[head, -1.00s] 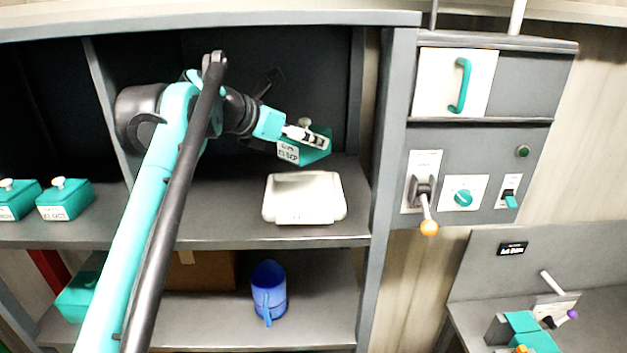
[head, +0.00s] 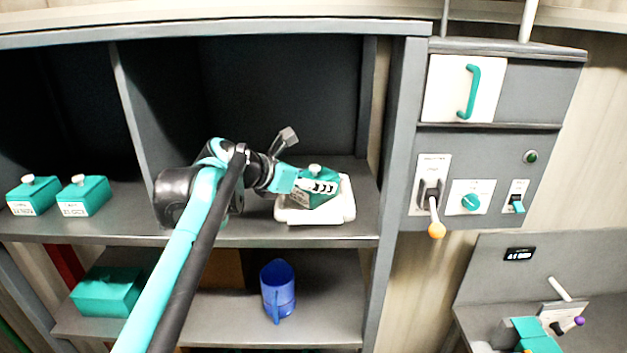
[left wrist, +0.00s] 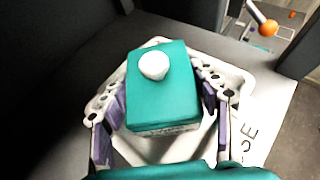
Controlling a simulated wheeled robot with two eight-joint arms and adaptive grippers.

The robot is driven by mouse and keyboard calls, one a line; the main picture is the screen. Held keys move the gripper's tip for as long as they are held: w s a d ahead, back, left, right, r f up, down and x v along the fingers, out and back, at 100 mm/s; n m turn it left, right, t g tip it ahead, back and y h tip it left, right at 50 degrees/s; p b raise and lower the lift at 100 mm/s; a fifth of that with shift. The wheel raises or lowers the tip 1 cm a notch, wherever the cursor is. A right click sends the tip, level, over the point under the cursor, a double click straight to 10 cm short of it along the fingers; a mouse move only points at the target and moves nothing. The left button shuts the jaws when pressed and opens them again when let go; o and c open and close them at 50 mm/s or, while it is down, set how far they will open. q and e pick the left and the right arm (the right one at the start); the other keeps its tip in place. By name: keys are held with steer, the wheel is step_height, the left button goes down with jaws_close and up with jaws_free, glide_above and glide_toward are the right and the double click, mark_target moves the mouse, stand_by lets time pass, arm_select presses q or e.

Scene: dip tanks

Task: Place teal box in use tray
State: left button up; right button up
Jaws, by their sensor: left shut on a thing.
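The teal box (head: 318,202) with a white knob on its lid is at the white use tray (head: 345,208) on the upper shelf. My left gripper (head: 318,187) is shut on the box. In the left wrist view the box (left wrist: 162,95) sits between the two fingers (left wrist: 162,110), above or on the tray (left wrist: 238,82). I cannot tell whether its base touches the tray. The right gripper is not in view.
Two more teal boxes (head: 84,196) stand at the left of the upper shelf. A grey divider panel (head: 398,130) and a control panel with a lever (head: 434,205) stand to the right.

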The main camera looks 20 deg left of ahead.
arm_select(q)
steer(key=shift+w+f, duration=0.1)
steer(key=shift+f, duration=0.05)
steer(key=o, duration=1.2)
steer(key=shift+a+r, duration=0.1)
steer(key=shift+r, duration=0.1)
steer(key=shift+s+a+r, duration=0.15)
steer(key=shift+s+a, duration=0.05)
steer(key=shift+s, duration=0.2)
steer(key=b+v, duration=0.1)
steer(key=v, duration=0.9)
steer(key=shift+s+a+r+b, duration=0.2)
steer(key=shift+s+b, duration=0.1)
steer(key=shift+s, duration=0.1)
